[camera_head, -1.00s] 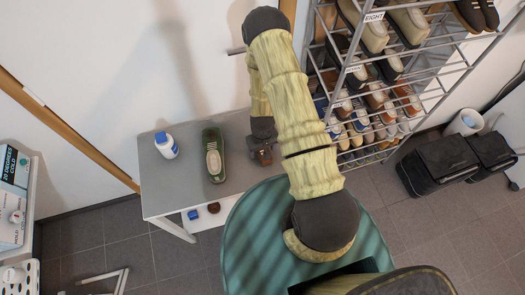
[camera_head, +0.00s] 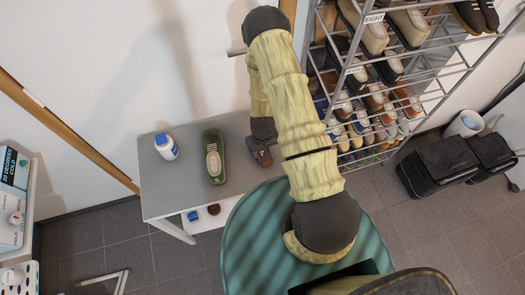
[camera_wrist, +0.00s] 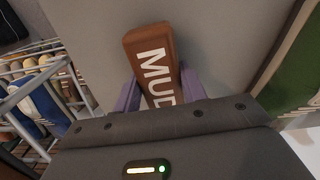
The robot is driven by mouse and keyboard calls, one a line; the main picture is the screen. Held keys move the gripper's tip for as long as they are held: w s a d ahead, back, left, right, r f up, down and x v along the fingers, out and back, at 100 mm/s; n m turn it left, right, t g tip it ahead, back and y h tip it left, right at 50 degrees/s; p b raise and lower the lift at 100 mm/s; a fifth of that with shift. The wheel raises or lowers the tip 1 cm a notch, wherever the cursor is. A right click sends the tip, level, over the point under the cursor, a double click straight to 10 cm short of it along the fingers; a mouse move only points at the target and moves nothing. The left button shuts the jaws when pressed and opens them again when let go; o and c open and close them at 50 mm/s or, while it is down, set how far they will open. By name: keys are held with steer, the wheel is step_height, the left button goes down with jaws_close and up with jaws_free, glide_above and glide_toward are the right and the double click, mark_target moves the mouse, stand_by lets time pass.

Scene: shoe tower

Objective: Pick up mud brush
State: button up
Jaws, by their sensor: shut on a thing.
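The mud brush (camera_wrist: 151,52) is a brown block with white "MUD" lettering. In the wrist view it sits between the purple fingers of my gripper (camera_wrist: 160,88), which is shut on it. Its lower end is hidden by my gripper's body. In the head view my gripper (camera_head: 262,158) is at the right part of the grey bench, and only a little of the brush shows there. I cannot tell whether the brush touches the bench top.
A green shoe (camera_head: 213,157) and a white bottle with a blue cap (camera_head: 166,147) stand on the grey bench (camera_head: 185,190), left of my gripper. A metal shoe rack (camera_head: 385,85) full of shoes stands close on the right. Black bags (camera_head: 440,165) lie farther right.

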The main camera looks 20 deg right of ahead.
step_height(320, 180, up, 10)
steer(key=shift+f+b, duration=0.25)
steer(key=shift+b, duration=0.7)
steer(key=o, duration=0.4)
steer(key=shift+c, duration=1.3)
steer(key=w+m, duration=0.1)
steer(key=w, duration=0.5)
steer(key=shift+w+f, duration=0.3)
steer(key=shift+f, duration=0.05)
